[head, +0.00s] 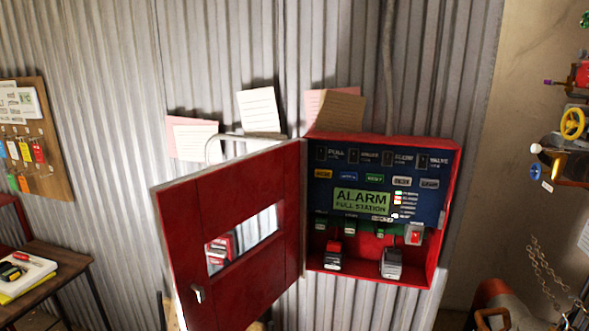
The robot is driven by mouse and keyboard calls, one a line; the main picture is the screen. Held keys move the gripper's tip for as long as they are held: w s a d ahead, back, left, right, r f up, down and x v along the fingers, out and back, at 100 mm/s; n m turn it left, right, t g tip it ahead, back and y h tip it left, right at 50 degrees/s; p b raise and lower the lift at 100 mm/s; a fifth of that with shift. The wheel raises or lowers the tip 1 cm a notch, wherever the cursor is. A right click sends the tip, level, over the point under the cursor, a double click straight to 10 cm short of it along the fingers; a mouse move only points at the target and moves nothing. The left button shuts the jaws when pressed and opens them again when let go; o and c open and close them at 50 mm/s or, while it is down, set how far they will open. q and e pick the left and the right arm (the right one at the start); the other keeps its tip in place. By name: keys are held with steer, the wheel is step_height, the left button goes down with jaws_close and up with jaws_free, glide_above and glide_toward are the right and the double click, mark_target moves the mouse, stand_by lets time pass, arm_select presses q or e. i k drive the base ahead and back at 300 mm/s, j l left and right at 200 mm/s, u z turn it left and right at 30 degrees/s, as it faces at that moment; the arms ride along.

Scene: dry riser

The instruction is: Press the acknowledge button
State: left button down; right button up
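The alarm panel (447,210) is a red wall box with a blue face, and its red door (235,190) stands open to the left. Its green display (362,201) reads ALARM PULL STATION. A red and white switch (415,235) sits at the lower right of the face. Neither of my grippers is in view.
The open door has a window and a handle (198,293). A key board (38,140) hangs at the left above a wooden table (45,275). Pipework with a yellow valve wheel (572,123) and a hanging chain (545,270) are at the right.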

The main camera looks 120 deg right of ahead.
mark_target(318, 172)
steer(key=k, duration=1)
steer(key=z, duration=4.35)
